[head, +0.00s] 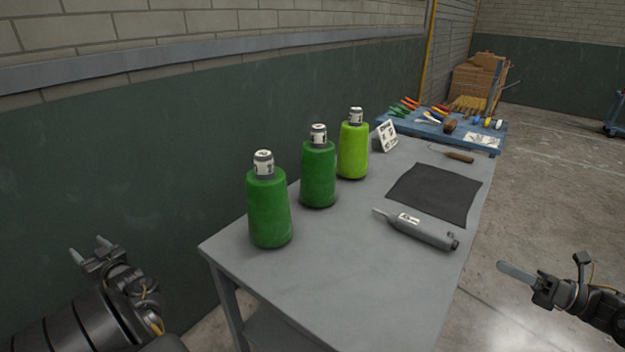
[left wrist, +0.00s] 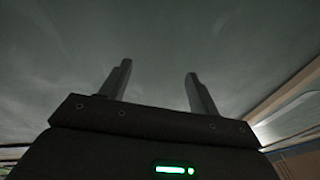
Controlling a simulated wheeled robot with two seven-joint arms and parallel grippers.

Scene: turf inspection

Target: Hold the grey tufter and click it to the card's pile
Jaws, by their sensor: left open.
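The grey tufter (head: 417,230) lies on the grey table near its right edge, its thin tip pointing left. A white card (head: 387,136) with dark markings stands tilted at the back of the table, behind the lime spool; its markings are too small to read. My left gripper (head: 91,248) is open and empty, off the table at the lower left. Its two fingers also show apart in the left wrist view (left wrist: 157,88). My right gripper (head: 517,273) is off the table's right side, far from the tufter; its finger gap cannot be made out.
Two dark green spools (head: 268,210) (head: 318,175) and a lime spool (head: 353,152) stand along the wall side of the grey table (head: 330,285). A dark mat (head: 434,194) lies beyond the tufter, with a wooden-handled tool (head: 459,157) behind it. A blue bench (head: 408,137) holds several tools.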

